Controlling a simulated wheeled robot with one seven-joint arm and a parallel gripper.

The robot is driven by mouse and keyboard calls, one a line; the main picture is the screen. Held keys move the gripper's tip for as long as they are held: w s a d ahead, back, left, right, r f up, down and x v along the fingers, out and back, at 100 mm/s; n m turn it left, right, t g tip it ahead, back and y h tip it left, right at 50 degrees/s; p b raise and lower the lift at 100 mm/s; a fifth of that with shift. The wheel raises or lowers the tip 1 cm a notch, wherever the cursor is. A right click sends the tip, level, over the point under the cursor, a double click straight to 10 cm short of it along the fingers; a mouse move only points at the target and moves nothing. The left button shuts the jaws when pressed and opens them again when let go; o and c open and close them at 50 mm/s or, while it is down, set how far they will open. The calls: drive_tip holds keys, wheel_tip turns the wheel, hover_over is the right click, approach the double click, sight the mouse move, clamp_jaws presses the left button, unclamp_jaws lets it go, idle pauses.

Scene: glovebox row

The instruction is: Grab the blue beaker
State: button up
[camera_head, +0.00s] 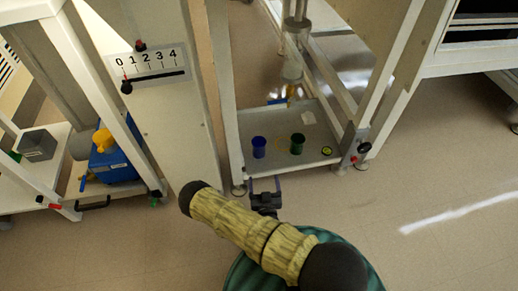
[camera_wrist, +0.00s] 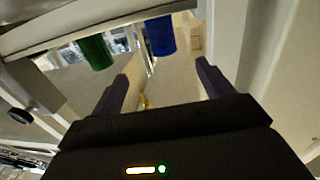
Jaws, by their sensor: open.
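The blue beaker (camera_head: 259,147) stands upright on a low grey shelf, left of a green beaker (camera_head: 297,143). My gripper (camera_head: 264,184) is just in front of the shelf's front edge, close to the blue beaker but apart from it. In the wrist view my gripper (camera_wrist: 162,80) has its two fingers spread with nothing between them. There the blue beaker (camera_wrist: 160,36) shows beyond the fingertips, near the top middle, and the green beaker (camera_wrist: 96,52) is to its left. The tops of both beakers are cut off or hidden in the wrist view.
The grey shelf (camera_head: 270,116) sits between white frame posts, with a small round yellow-green item (camera_head: 326,151) at its right front. A white panel with a 0-to-4 scale (camera_head: 150,68) stands to the left. A blue container (camera_head: 115,160) is further left. The floor at right is clear.

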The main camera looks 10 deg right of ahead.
sight(260, 153)
drive_tip(key=w+b, duration=0.2)
drive_tip(key=w, duration=0.2)
drive_tip(key=w+d+b, duration=0.1)
drive_tip(key=w+b, duration=0.1)
drive_tip(key=w, duration=0.2)
drive_tip(key=w+b, duration=0.2)
drive_tip(key=w, duration=0.1)
drive_tip(key=shift+w+d+f, duration=0.15)
drive_tip(key=shift+w+d, duration=0.1)
drive_tip(key=shift+w, duration=0.3)
drive_tip(key=shift+w+b, duration=0.1)
drive_tip(key=shift+b, duration=0.2)
drive_tip(key=shift+w, duration=0.25)
drive_tip(key=w+b, duration=0.3)
drive_tip(key=w, duration=0.1)
drive_tip(key=shift+d+f+b, duration=0.1)
drive_tip(key=shift+f+b, duration=0.15)
drive_tip(key=shift+b, duration=0.05)
drive_tip(key=shift+w+d+r, duration=0.1)
drive_tip(key=shift+w+r, duration=0.05)
drive_tip(key=shift+w, duration=0.15)
